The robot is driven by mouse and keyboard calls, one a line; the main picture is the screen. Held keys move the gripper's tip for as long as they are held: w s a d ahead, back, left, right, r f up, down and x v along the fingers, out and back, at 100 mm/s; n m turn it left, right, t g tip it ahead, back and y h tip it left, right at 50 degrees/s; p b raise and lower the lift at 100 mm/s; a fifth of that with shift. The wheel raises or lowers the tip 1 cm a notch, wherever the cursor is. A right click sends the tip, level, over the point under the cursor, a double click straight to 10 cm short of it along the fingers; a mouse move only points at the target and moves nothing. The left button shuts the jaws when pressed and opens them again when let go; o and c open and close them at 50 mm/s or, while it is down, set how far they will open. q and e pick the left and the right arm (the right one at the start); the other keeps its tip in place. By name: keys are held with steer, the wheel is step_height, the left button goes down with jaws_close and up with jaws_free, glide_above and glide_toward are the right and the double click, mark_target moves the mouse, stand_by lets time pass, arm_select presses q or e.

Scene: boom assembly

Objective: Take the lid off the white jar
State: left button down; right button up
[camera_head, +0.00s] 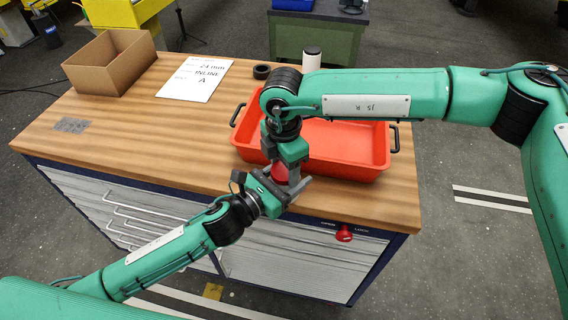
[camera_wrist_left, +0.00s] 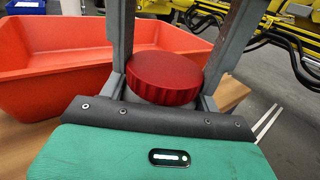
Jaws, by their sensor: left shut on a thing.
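A red ribbed round lid (camera_wrist_left: 165,77) sits between the two fingers of my left gripper (camera_wrist_left: 178,60) in the left wrist view. In the head view the same red piece (camera_head: 279,172) shows between my grippers, above the front edge of the bench. My left gripper (camera_head: 285,185) is shut on it from the left. My right gripper (camera_head: 285,155) points down just above the red piece; its fingertips are partly hidden, so its opening is unclear. A white cylindrical jar (camera_head: 311,61) with a dark top stands at the back of the bench.
An orange-red tray (camera_head: 350,165) with black handles lies right behind the grippers. A cardboard box (camera_head: 110,80), a paper sign (camera_head: 195,78) and a black ring (camera_head: 262,72) stand farther back.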

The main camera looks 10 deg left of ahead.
steer(key=n, duration=0.4)
steer(key=shift+n, duration=0.4)
steer(key=n, duration=0.5)
steer(key=shift+d+n, duration=0.1)
steer(key=shift+n, duration=0.2)
steer(key=o, duration=1.1)
steer(key=shift+c, duration=0.2)
steer(key=shift+r, duration=0.1)
